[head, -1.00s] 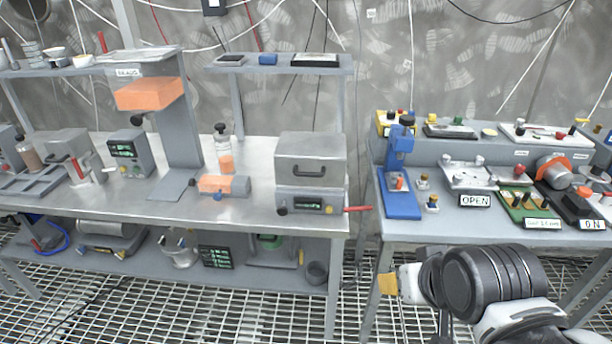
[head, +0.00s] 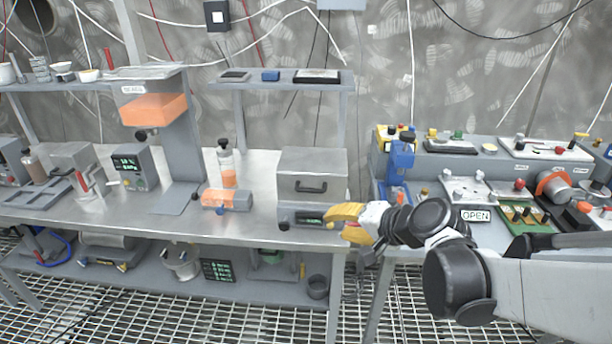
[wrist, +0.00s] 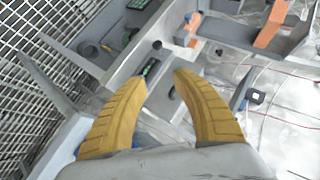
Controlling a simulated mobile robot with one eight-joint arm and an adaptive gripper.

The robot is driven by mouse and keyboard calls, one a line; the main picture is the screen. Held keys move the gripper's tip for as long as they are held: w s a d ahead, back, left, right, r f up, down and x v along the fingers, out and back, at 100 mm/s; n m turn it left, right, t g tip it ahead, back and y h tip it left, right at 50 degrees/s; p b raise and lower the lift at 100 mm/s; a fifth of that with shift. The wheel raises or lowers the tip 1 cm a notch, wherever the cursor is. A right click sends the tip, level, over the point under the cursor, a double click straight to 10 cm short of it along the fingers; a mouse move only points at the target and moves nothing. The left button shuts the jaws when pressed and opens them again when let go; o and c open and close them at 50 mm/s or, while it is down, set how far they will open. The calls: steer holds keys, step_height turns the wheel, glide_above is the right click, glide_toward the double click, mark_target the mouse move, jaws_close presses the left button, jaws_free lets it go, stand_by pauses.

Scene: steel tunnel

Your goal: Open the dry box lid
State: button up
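The dry box, seemingly the grey metal box with a dark handle (head: 312,170), stands at the right end of the left bench in the head view. Its upper part looks shut. A lower front panel with a green display (head: 305,219) shows below the handle. My gripper (head: 340,216), with yellow fingers, is in front of the box's lower right corner. It covers the place of the red lever. In the wrist view my gripper (wrist: 161,80) is open, its two fingers apart with nothing held between them. A green display (wrist: 149,69) shows just beyond the fingertips.
The right bench holds a blue press (head: 399,165) and an OPEN sign (head: 476,215). A grating floor lies in front.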

mark_target(312, 192)
steer(key=w+a+f+m+t+y, duration=0.1)
steer(key=w+a+m, duration=0.1)
steer(key=w, duration=0.4)
steer(key=w+a+f+m+t+y+b, duration=0.1)
steer(key=w+f+m, duration=0.1)
steer(key=w, duration=0.4)
steer(key=w+a+f+m+t+y+b, duration=0.1)
steer(key=w+a+m, duration=0.1)
steer(key=w, duration=0.5)
steer(key=shift+a+f+t, duration=0.25)
steer(key=shift+a+t, duration=0.05)
steer(key=shift+t, duration=0.1)
jaws_close()
